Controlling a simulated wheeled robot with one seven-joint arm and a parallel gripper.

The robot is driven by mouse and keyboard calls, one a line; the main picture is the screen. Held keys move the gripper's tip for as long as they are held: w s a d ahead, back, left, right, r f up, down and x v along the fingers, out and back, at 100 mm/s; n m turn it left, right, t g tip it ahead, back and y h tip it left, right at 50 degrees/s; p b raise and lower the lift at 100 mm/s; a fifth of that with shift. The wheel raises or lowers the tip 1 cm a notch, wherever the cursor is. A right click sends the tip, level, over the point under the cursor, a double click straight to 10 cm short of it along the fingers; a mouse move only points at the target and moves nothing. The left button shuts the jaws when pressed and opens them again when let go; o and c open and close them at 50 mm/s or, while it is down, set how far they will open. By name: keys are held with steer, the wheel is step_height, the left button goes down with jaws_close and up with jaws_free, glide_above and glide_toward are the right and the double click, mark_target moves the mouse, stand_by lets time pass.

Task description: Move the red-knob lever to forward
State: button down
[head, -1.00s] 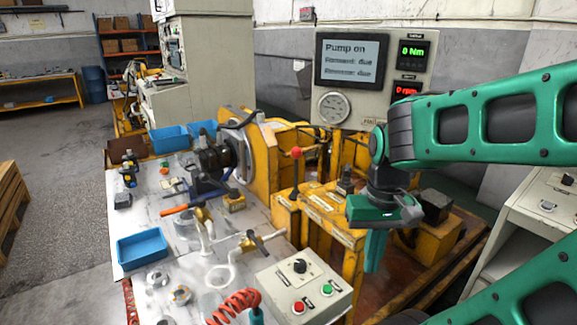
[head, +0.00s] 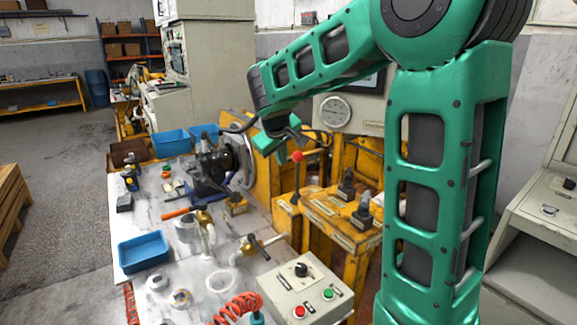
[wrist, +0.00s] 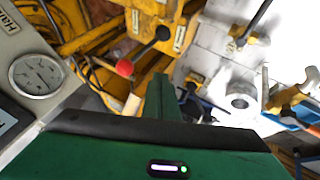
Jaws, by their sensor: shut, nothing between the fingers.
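The red-knob lever (head: 297,157) stands about upright on the yellow valve stand, its shaft running down to the frame. My gripper (head: 281,153) is shut and empty, just left of the red knob in the head view. In the wrist view the red knob (wrist: 124,68) and its dark shaft lie left of my shut green fingers (wrist: 162,88), with a visible gap in the picture. I cannot tell the distance in depth. The display panel (head: 372,84) is mostly hidden behind my arm.
The motor (head: 213,160) and blue bins (head: 170,141) are to the left of the lever. Two black-handled levers (head: 346,186) stand to its right on the yellow stand. A control box (head: 292,287) sits at the front. A gauge (wrist: 35,75) shows in the wrist view.

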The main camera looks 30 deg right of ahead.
mark_target(298, 173)
steer(key=w+d+f, duration=0.5)
steer(key=d+f, duration=0.2)
steer(key=shift+d+f, duration=0.25)
steer(key=shift+d, duration=0.05)
steer(key=shift+w, duration=0.1)
stand_by(0.3)
